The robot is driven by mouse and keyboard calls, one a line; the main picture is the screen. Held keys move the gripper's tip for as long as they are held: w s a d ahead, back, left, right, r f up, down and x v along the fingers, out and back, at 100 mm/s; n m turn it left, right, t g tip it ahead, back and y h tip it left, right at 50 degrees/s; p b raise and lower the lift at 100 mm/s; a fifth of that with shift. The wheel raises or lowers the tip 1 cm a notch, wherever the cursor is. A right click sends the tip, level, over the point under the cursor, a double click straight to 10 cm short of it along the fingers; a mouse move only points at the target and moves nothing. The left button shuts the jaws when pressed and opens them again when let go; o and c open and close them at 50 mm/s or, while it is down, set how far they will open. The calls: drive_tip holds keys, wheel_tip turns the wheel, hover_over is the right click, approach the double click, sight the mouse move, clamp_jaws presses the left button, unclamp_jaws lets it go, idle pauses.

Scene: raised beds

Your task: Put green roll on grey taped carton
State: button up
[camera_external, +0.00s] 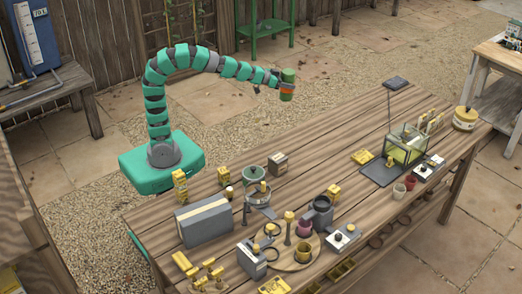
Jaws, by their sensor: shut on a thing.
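My gripper (276,82) is in the air above the far left part of the wooden table. It is shut on the green roll (288,75), a small upright cylinder with an orange band near its middle. The roll hangs clear of the table.
The wooden table (330,140) has a clear stretch in its middle. Cups, a round board (293,262), a grey box (250,258) and yellow items crowd the near left.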

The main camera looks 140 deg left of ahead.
drive_tip(key=shift+w+d+r, duration=0.15)
drive_tip(key=shift+r, duration=0.3)
drive_tip(key=shift+w+d+r, duration=0.15)
drive_tip(key=shift+r, duration=0.3)
drive_tip(key=w+d+m+t+h+b, duration=0.1)
drive_tip(key=w+d+m+t+h, duration=0.2)
drive_tip(key=w+d, duration=0.55)
drive_tip(key=w+d+m+t+h, duration=0.2)
drive_tip(key=w+d+m, duration=0.15)
drive_tip(key=d, duration=0.95)
drive_tip(key=w+d+m+t+h+b, duration=0.1)
drive_tip(key=w+d+m+t+h, duration=0.3)
drive_tip(key=d, duration=0.7)
drive_tip(key=s+d+m+g+h+b, duration=0.1)
drive_tip(key=s+d+m+h, duration=0.15)
drive_tip(key=d, duration=0.75)
drive_tip(key=s+d+m+h, duration=0.1)
drive_tip(key=d+m+h, duration=0.25)
drive_tip(key=d, duration=0.65)
drive_tip(key=s+d+m+g+h+b, duration=0.1)
drive_tip(key=d+m+h, duration=0.2)
drive_tip(key=d, duration=0.7)
drive_tip(key=shift+n+h, duration=0.35)
drive_tip(key=shift+h, duration=0.05)
drive_tip(key=f, duration=0.5)
drive_tip(key=shift+s+a+b, duration=0.15)
drive_tip(key=shift+a+b, duration=0.1)
drive_tip(key=shift+b, duration=0.05)
